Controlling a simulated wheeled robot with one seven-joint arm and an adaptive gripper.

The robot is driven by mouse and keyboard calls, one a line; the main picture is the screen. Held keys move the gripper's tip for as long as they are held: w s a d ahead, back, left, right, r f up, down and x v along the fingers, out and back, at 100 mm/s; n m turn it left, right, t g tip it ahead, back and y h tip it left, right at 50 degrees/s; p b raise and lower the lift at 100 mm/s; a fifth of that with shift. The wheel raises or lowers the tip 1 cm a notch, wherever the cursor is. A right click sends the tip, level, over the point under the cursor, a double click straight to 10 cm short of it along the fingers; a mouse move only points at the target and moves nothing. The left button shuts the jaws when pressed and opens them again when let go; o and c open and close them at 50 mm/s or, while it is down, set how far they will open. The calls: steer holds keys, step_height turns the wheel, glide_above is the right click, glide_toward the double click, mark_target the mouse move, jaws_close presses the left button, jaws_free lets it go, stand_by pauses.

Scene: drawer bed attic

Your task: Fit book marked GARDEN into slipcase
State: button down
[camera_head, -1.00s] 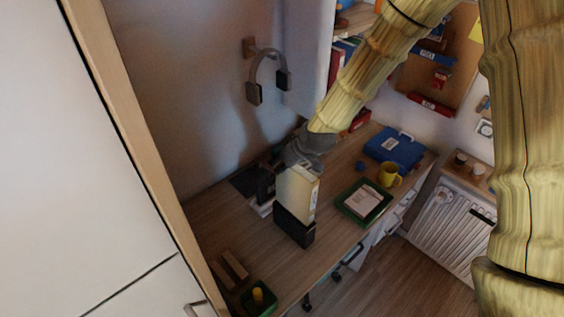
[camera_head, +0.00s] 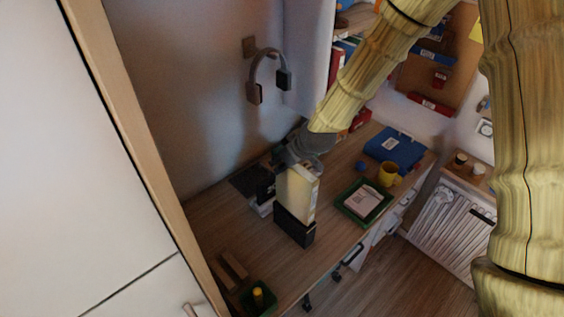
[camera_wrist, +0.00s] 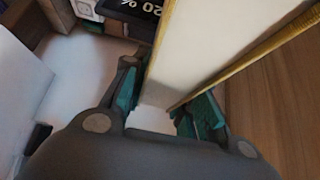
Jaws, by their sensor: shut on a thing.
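A cream book (camera_head: 299,193) stands upright with its lower part inside a black slipcase (camera_head: 294,226) on the desk. Its marking cannot be read from here. My gripper (camera_head: 295,163) is above it, shut on the book's upper end. In the wrist view my gripper (camera_wrist: 172,108) has its teal finger pads on either side of the white and yellow-edged book (camera_wrist: 225,45). The book's foot and the inside of the slipcase are hidden.
Dark items (camera_head: 264,190) stand close behind the slipcase. A green tray (camera_head: 345,205), a yellow mug (camera_head: 388,174) and a blue case (camera_head: 397,149) lie to the right. A green box (camera_head: 270,307) and wooden blocks are at the front left. Bare desk lies between.

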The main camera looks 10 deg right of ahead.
mark_target(282, 190)
steer(key=shift+f+b, duration=3.95)
steer(key=shift+f, duration=2.45)
stand_by(1.1)
steer(key=c, duration=1.1)
jaws_free()
steer(key=shift+o, duration=0.2)
